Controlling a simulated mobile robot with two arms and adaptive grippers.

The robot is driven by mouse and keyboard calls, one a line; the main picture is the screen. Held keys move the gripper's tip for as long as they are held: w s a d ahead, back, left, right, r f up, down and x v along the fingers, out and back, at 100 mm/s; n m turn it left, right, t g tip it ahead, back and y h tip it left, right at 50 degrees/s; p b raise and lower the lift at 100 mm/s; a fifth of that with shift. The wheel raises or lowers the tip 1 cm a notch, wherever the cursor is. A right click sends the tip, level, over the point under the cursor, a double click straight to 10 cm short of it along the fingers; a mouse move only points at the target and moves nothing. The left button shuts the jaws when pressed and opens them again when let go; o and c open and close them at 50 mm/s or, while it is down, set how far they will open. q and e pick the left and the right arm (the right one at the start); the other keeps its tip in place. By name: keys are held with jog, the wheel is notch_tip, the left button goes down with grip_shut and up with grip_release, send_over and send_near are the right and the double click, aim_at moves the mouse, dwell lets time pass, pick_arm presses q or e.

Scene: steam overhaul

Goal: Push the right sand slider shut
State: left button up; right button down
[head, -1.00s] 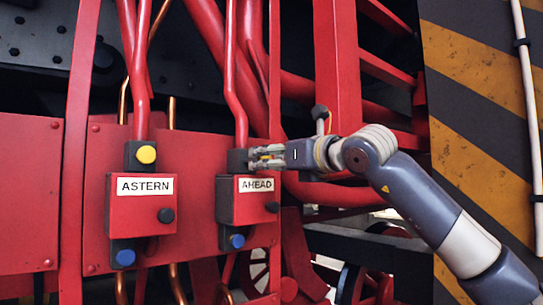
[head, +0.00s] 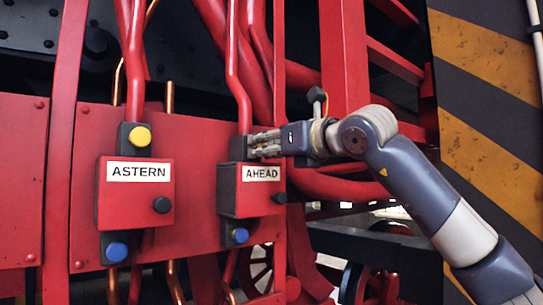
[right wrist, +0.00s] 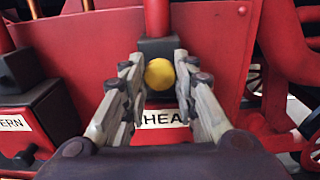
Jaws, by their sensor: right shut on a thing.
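The right sand slider is the dark bar through the red AHEAD box (head: 253,202). Its upper block (head: 239,149) stands above the box, and its blue lower knob (head: 240,235) shows below it. My right gripper (head: 256,145) reaches in from the right at the upper block. In the right wrist view its fingers (right wrist: 159,78) are either side of the slider's yellow knob (right wrist: 158,73) and shut on it. The head view hides this knob behind the fingers. My left gripper is in neither view.
The ASTERN box (head: 135,196) stands to the left, its slider showing a yellow knob (head: 140,136) above and a blue knob (head: 116,252) below. Red pipes (head: 238,65) run above the AHEAD box. A red upright (head: 344,60) stands right of it.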

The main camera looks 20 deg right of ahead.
jog(key=shift+s+r, duration=0.1)
jog(key=shift+r, duration=0.05)
jog(key=c, duration=1.2)
grip_release()
jog(key=shift+w, duration=0.2)
jog(key=shift+c, duration=0.2)
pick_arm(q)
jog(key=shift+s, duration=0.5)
pick_arm(e)
jog(key=v, duration=1.2)
jog(key=shift+s, duration=0.15)
jog(key=shift+a+f, duration=0.15)
jog(key=shift+f, duration=0.05)
